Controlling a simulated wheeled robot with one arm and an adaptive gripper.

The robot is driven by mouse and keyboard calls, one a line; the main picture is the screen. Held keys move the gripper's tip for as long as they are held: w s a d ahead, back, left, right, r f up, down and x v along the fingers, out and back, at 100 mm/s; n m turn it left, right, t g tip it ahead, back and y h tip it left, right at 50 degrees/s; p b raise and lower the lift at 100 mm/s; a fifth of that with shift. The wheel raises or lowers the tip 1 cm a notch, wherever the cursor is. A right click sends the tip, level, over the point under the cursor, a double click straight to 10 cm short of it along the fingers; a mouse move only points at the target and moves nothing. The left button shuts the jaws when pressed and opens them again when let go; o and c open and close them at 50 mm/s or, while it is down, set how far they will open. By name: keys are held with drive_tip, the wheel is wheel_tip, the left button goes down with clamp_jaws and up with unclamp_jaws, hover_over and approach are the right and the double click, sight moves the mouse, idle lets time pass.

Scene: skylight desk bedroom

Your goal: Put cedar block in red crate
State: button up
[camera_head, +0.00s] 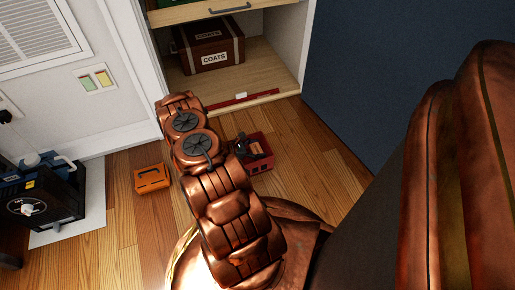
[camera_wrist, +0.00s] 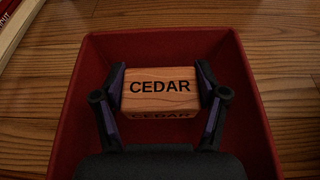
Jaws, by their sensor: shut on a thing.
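The cedar block (camera_wrist: 160,86) is a light wooden block with CEDAR printed on it, in the middle of the wrist view. My gripper (camera_wrist: 161,88) is shut on it, one dark finger on each side. The block is within the outline of the red crate (camera_wrist: 68,120), whose walls surround it and the fingers. I cannot tell whether the block touches the crate floor. In the head view, the red crate (camera_head: 263,163) stands on the wood floor, partly hidden by my arm, and my gripper (camera_head: 243,148) is over it. The block is not clear there.
An orange case (camera_head: 152,179) lies on the floor left of my arm. Behind the crate is an open cupboard with a brown COATS box (camera_head: 209,46). A black machine (camera_head: 45,203) stands at the left. Bare floor lies right of the crate, before a dark blue wall (camera_head: 415,45).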

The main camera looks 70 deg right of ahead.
drive_tip(key=shift+f, duration=0.3)
drive_tip(key=o, duration=1)
drive_tip(key=shift+o, duration=0.2)
